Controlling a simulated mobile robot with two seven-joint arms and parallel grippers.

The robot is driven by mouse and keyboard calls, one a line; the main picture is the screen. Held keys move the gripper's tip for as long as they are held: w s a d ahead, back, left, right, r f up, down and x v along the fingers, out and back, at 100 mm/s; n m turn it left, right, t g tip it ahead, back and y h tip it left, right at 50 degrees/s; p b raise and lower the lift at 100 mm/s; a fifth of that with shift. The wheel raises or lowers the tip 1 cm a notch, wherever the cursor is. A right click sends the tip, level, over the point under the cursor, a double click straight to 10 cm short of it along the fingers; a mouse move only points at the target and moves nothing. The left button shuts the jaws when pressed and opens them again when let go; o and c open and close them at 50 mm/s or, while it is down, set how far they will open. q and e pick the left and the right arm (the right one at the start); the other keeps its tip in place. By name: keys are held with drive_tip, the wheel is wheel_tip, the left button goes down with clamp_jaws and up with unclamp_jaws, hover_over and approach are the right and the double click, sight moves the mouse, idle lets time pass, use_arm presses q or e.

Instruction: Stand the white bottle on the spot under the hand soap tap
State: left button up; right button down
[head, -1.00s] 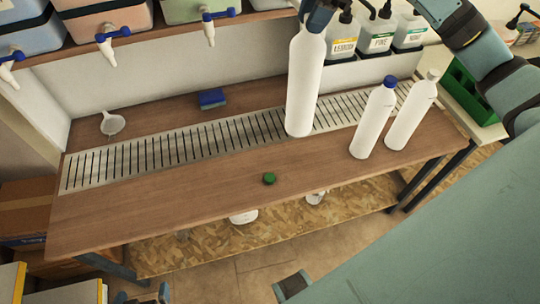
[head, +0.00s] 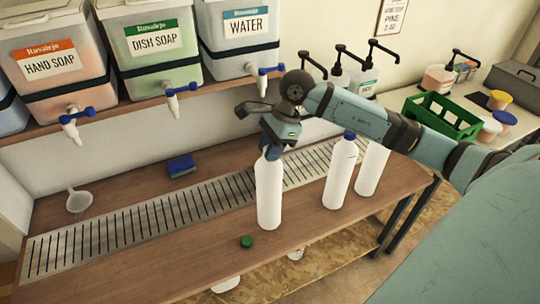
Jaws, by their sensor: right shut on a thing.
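My right gripper (head: 272,153) is shut on the top of a plain white bottle (head: 269,195), which is upright. Its base shows at the front edge of the slatted metal drip grate (head: 130,218); I cannot tell whether it touches. The hand soap tap (head: 75,122), white with a blue handle, hangs from the drum labelled Hand Soap (head: 55,65) at the upper left. The grate below that tap shows no bottle. The held bottle is well to the right of the tap. My left gripper is not in view.
A blue-capped white bottle (head: 340,178) and another white bottle (head: 371,170) stand right of the held one. A green cap (head: 247,242) lies near its base. A blue sponge (head: 181,166) and a white strainer (head: 79,201) lie behind the grate. Dish soap (head: 171,92) and water taps (head: 263,79) overhang.

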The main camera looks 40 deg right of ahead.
drive_tip(key=shift+f, duration=1.6)
drive_tip(key=c, duration=0.9)
unclamp_jaws()
